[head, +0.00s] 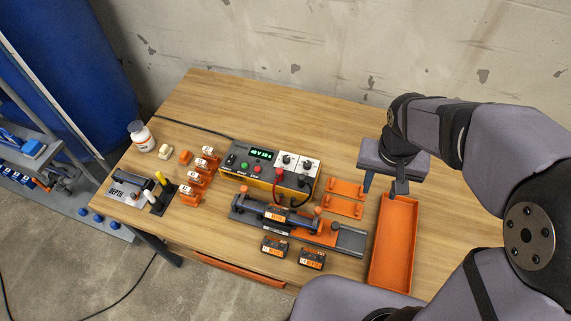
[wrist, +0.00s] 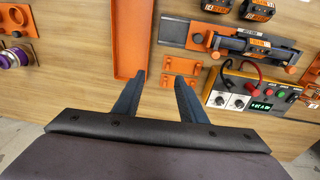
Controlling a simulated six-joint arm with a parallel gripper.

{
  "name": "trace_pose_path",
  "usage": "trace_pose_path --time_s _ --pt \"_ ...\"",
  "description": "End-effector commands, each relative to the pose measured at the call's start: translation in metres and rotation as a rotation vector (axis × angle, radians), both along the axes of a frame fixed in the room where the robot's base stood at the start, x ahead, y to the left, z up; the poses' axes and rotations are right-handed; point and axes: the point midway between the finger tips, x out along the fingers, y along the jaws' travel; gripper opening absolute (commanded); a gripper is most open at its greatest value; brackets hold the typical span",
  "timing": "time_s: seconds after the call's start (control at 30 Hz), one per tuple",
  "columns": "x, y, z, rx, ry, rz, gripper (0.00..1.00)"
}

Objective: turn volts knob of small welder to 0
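The small welder (head: 237,174) is an orange and dark box near the middle of the table, with a lit green display (head: 261,154). Two knobs sit on white panels at its right end: the left knob (head: 286,159) and the right knob (head: 306,164). Their labels are too small to read. The welder also shows at the right of the wrist view (wrist: 275,105), with the two knobs at its near left end. My gripper (head: 382,187) is open and empty, above the table to the right of the welder. Its two fingers (wrist: 159,84) stand apart in the wrist view.
An orange tray (head: 412,238) lies right of the welder. Orange brackets (head: 346,188) lie between welder and gripper. A clamp rail (head: 349,241) holding a labelled block stands in front, with red and black cables reaching the welder. Labelled blocks (head: 312,259) lie nearer.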

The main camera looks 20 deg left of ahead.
Motion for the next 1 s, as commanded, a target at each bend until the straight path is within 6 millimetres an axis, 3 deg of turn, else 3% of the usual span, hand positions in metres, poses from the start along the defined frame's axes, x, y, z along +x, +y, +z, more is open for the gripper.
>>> trace_pose_path --time_s 0.03,0.2,0.4,0.5,0.7,1.0 --pt "0.018 0.025 -0.025 -0.008 -0.025 0.011 0.38" --pt "0.063 0.11 -0.052 -0.019 -0.126 -0.012 0.38" --pt "0.083 0.204 -0.072 0.009 -0.235 -0.051 0.38" --pt "0.084 0.236 -0.077 0.026 -0.271 -0.069 0.38" --pt "0.083 0.264 -0.077 0.048 -0.305 -0.089 0.38" --pt "0.086 0.265 -0.085 0.046 -0.305 -0.092 0.38"
